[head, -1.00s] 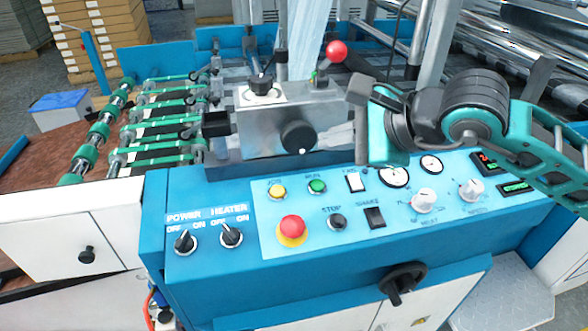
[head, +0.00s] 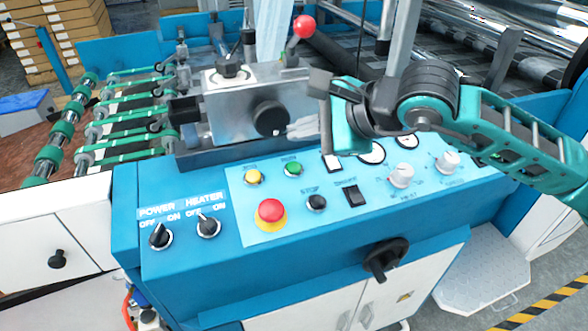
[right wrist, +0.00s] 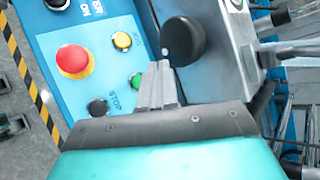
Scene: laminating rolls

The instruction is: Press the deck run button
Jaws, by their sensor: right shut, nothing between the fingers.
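The green run button (head: 293,169) sits on the light blue control panel (head: 243,213), right of the yellow button (head: 252,177). My right gripper (head: 286,133) is shut and empty, pointing left in front of the metal box above the button. In the right wrist view, the shut fingertips (right wrist: 161,66) lie beside the green button (right wrist: 135,80), and the fingers cover part of its edge. Whether they touch anything is not clear. My left gripper is not in view.
A red emergency button (head: 270,210) and a black stop button (head: 316,203) sit below the green button. The metal box (head: 232,114) with a black knob (head: 271,118) stands behind the panel. Power and heater knobs are at left.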

